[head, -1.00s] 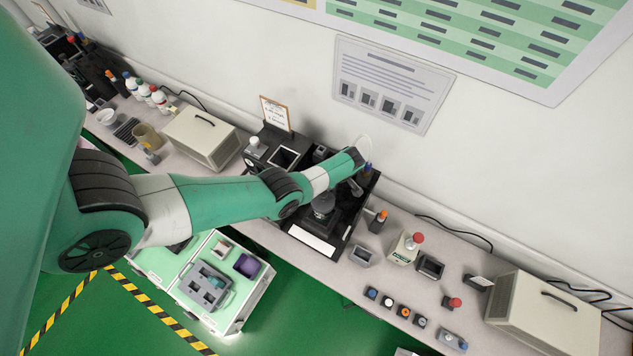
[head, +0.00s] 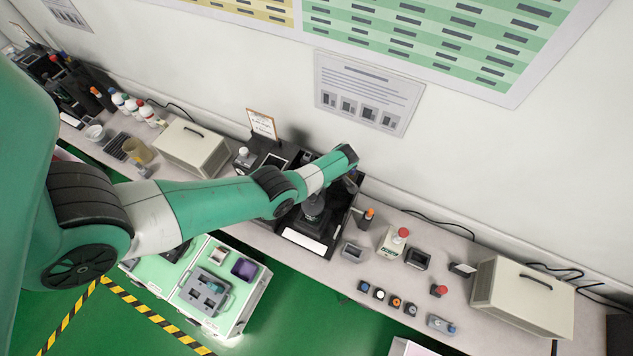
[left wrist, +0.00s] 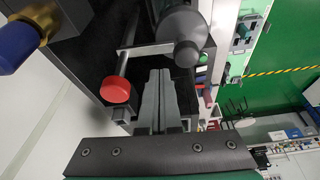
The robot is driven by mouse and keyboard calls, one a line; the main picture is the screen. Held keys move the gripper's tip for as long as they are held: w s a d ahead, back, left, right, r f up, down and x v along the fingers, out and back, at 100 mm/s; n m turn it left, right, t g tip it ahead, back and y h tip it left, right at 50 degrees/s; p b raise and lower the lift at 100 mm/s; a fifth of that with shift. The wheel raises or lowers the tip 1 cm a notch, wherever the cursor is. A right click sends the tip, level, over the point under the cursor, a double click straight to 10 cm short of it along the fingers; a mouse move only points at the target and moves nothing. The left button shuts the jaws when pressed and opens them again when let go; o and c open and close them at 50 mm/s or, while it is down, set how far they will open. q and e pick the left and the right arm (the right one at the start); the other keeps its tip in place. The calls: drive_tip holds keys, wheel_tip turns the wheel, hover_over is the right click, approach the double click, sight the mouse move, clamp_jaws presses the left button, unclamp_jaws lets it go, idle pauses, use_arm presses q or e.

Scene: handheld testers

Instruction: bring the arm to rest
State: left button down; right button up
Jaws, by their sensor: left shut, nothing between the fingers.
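My left arm (head: 215,205) comes in from the left in the head view and reaches over a black bench station (head: 330,240). Its gripper is hidden behind the wrist in that view. In the left wrist view the left gripper (left wrist: 160,75) is shut and empty, its two grey fingers together. A red round cap (left wrist: 116,90) is just left of the fingers. A dark round knob (left wrist: 183,48) on a metal bar is beyond them. I cannot tell whether the fingers touch anything. My right gripper is not in view.
A beige case (head: 190,145) stands left of the station and another (head: 525,300) at the right. A clipboard (head: 262,125) stands behind the station. Small testers and a red-button box (head: 392,242) are to its right.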

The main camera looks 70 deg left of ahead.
use_arm(q)
drive_tip(key=p+v, duration=0.1)
drive_tip(key=v, duration=0.2)
drive_tip(key=shift+w+d+r+p, duration=0.1)
drive_tip(key=shift+r+p, duration=0.25)
drive_tip(key=shift+p, duration=0.05)
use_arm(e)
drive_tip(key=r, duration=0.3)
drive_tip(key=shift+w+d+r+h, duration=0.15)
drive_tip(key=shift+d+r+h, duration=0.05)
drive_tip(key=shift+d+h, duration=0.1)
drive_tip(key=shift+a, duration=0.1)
